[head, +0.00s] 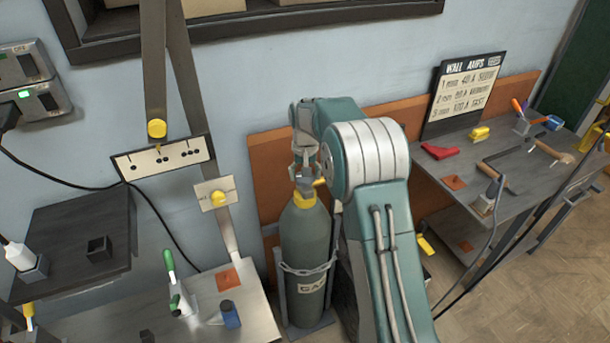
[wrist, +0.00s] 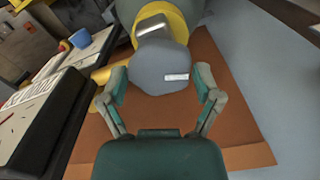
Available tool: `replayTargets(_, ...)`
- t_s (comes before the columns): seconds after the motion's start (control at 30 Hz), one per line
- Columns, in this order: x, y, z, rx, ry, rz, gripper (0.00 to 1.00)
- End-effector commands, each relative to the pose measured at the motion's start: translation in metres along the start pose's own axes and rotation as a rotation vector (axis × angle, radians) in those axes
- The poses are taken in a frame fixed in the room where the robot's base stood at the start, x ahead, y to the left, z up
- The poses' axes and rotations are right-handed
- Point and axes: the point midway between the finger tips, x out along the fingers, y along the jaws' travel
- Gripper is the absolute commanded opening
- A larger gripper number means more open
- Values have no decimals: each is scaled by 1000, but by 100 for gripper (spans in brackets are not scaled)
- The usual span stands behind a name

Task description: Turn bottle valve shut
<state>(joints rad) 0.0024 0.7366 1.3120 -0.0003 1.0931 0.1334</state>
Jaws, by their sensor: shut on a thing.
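The grey-green gas bottle (head: 306,245) stands upright in a holder by the wall, with a chain around it and a yellow collar (head: 304,199) at its neck. My gripper (head: 304,168) is above the bottle's top and partly hides the valve. In the wrist view, the grey valve knob (wrist: 160,66) with a small white mark sits between the two fingers of my gripper (wrist: 161,86), and they are shut on it. The yellow collar (wrist: 176,18) shows behind the knob. How far the valve is turned cannot be told.
A bench (head: 225,292) with small tools stands at the left, beside a dark stand (head: 75,235). A right-hand table (head: 470,180) holds a sign (head: 464,95), a red tool (head: 437,151) and other tools. A brown panel (head: 265,165) is behind the bottle.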

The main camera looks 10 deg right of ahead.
Motion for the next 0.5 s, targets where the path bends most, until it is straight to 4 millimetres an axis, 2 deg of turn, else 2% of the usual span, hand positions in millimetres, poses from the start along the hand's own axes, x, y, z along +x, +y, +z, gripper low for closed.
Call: replayTargets(0.5, 1, -1, -1, 490, 3, -3, 34)
